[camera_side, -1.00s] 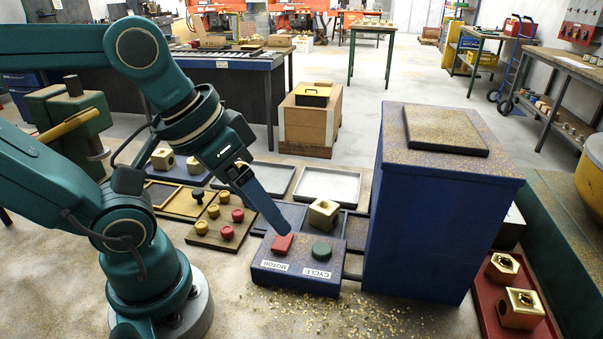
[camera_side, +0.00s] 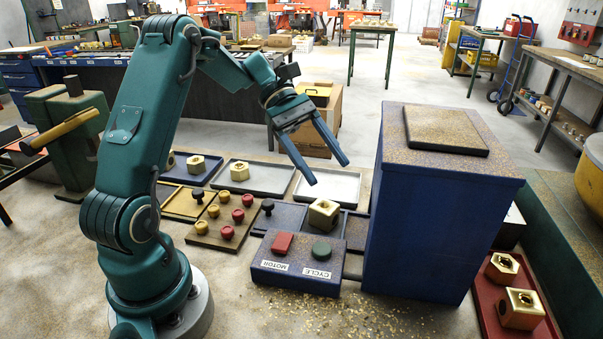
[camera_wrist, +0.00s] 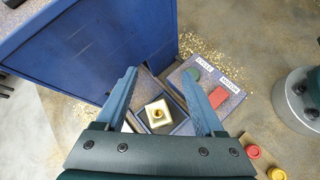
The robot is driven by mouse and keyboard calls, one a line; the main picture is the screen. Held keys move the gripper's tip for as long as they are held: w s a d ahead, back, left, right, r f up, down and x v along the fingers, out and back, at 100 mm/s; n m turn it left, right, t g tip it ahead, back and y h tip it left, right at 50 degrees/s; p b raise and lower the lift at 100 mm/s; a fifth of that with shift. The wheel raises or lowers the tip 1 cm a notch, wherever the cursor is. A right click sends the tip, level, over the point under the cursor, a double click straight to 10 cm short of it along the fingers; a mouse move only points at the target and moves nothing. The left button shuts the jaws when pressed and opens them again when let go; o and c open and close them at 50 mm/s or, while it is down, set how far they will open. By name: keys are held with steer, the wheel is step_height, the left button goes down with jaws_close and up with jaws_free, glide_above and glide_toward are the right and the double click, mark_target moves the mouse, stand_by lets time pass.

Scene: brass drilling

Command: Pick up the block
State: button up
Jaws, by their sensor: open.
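A brass block (camera_side: 323,213) with a round hole in its top sits in a dark fixture behind the button box, just left of the blue machine. In the wrist view the block (camera_wrist: 158,114) lies between my two blue fingers, farther off below them. My gripper (camera_side: 329,174) is open and empty, hanging above the block with its fingers pointing down and to the right. It also shows in the wrist view (camera_wrist: 164,80). Other brass blocks stand in trays: one in a grey tray (camera_side: 239,171), one in a dark tray (camera_side: 196,164), and two in a red tray (camera_side: 520,308).
The blue machine (camera_side: 435,210) stands tall just right of the block. A button box (camera_side: 296,268) with red MOTOR and green CYCLE buttons is in front. A panel (camera_side: 207,233) with red and yellow knobs lies left. A pale tray (camera_side: 329,187) is behind and empty.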

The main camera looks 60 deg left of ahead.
steer(key=a+f+n+t+h, duration=0.1)
steer(key=a+f+n+t, duration=0.15)
steer(key=a+f, duration=0.2)
steer(key=n+h, duration=0.1)
steer(key=n, duration=0.2)
glide_toward(328, 210)
steer(key=shift+w+f+t, duration=0.15)
steer(key=shift+f+t, duration=0.1)
steer(key=shift+f, duration=0.25)
steer(key=shift+a+f, duration=0.1)
steer(key=shift+f, duration=0.15)
steer(key=x, duration=1.1)
steer(key=shift+w+d, duration=0.2)
steer(key=shift+d, duration=0.05)
jaws_close()
